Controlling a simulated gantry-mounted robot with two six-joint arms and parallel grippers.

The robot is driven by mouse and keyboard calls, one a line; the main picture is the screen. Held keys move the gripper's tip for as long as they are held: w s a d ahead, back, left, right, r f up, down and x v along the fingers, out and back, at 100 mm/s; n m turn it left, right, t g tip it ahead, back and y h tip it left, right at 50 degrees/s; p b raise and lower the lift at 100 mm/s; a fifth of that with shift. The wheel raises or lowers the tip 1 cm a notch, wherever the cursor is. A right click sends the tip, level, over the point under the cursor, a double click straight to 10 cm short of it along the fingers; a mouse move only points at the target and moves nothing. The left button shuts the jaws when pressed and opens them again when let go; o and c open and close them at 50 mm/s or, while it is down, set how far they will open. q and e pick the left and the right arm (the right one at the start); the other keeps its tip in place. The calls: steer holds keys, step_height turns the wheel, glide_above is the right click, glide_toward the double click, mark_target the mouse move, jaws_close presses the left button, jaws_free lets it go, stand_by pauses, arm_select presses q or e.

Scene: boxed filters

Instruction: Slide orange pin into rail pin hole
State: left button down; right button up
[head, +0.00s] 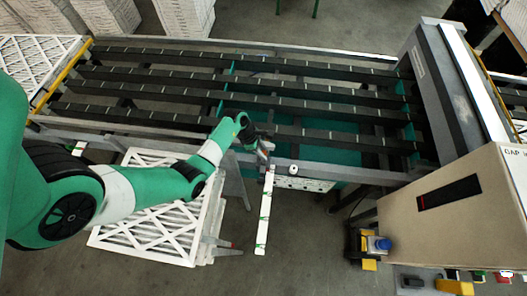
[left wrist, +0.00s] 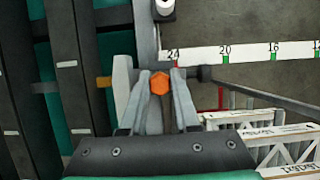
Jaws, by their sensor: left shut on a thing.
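My left gripper (head: 263,152) is at the near edge of the conveyor, by the top end of the white scale rail (head: 264,212). In the left wrist view its two grey fingers (left wrist: 158,92) are shut on the orange pin (left wrist: 160,83). The pin shows as a hexagonal orange head between the fingertips. The white rail (left wrist: 250,53) with numbers runs right from just beyond the fingers, with the 24 mark nearest. The grey frame rail (left wrist: 146,32) passes beside the pin. I cannot make out the pin hole. My right gripper is not in view.
The conveyor's black slats (head: 250,85) lie beyond the gripper. Stacked white-framed filters (head: 150,215) stand below my left arm. A beige machine cabinet (head: 455,200) and a blue button (head: 379,244) are at the right.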

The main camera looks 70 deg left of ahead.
arm_select(q)
steer(key=shift+r, duration=0.1)
stand_by(0.4)
steer(key=shift+f+b, duration=1.05)
steer(key=shift+f, duration=0.85)
steer(key=c, duration=0.6)
jaws_free()
steer(key=shift+o, duration=0.2)
steer(key=shift+r, duration=0.1)
steer(key=p+v, duration=0.3)
steer(key=v, duration=0.8)
steer(key=shift+r, duration=0.3)
steer(key=shift+s, duration=0.1)
